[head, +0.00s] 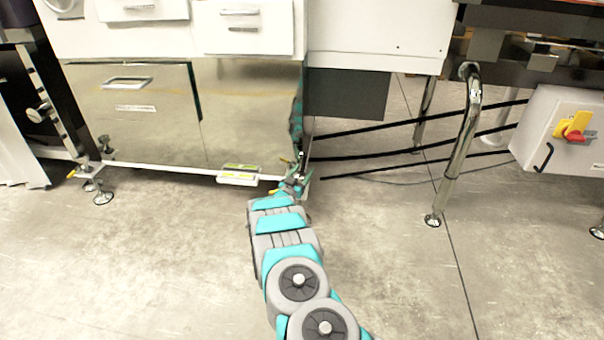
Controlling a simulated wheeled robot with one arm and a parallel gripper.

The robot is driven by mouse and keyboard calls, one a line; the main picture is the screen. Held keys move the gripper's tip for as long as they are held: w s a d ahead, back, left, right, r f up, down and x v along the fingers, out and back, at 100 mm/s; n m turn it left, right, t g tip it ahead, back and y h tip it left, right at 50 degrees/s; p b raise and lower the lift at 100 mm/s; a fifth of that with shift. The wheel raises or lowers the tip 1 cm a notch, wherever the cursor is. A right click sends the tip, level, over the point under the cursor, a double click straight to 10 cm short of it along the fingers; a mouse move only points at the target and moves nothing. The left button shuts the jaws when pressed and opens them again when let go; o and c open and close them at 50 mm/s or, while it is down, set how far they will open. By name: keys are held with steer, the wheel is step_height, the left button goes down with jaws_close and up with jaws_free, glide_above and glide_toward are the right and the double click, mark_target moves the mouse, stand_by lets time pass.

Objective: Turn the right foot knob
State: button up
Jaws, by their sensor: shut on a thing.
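My gripper (297,181) is at the lower right corner of the steel cabinet (240,115), low over the floor. It is shut at the right foot, where the right foot knob is mostly hidden behind my gripper and wrist. My grey and teal arm reaches up to the foot from the bottom of the view and covers the foot's base.
The left foot (103,197) stands on the floor at the cabinet's other end. Black cables (400,152) run right from behind the cabinet. A chrome leg (460,145) and a grey box with a red and yellow switch (574,127) are at right. The front floor is clear.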

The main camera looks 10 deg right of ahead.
steer(key=shift+a+r, duration=0.1)
steer(key=o, duration=1.1)
steer(key=shift+c, duration=0.2)
steer(key=shift+s, duration=0.1)
steer(key=v, duration=0.7)
steer(key=shift+s+a+p, duration=0.2)
steer(key=shift+a+p, duration=0.05)
steer(key=shift+p, duration=0.2)
